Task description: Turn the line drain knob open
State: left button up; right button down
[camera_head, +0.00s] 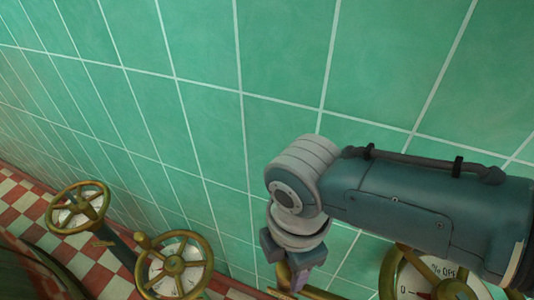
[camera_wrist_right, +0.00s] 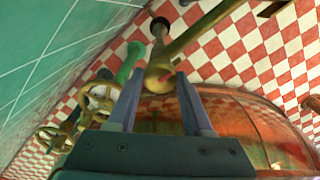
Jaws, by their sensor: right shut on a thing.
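My right gripper (camera_head: 292,283) points down in front of the green tiled wall in the head view, at the lower middle. In the right wrist view its two fingers (camera_wrist_right: 158,88) stand either side of a rounded brass knob (camera_wrist_right: 158,74), and the gripper is shut on it. A brass bar runs from the knob toward the upper right. In the head view only a little brass shows beside the fingers, the rest hidden by the gripper or cut off by the frame. No label on this knob is readable. My left gripper is not in view.
Brass handwheels over white dials stand at the lower left (camera_head: 78,207) and lower middle (camera_head: 174,265). Another handwheel (camera_head: 398,272), its dial marked "OPEN", is partly behind my right arm. A large copper kettle (camera_wrist_right: 245,120) lies beyond the fingers, above a red-and-white checkered floor (camera_wrist_right: 285,40).

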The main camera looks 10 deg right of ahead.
dwell(0.5)
jog(key=shift+c, duration=1.5)
grip_release()
notch_tip(320, 180, up, 9)
jog(key=p, duration=0.4)
jog(key=shift+f, duration=0.1)
jog(key=shift+r, duration=0.55)
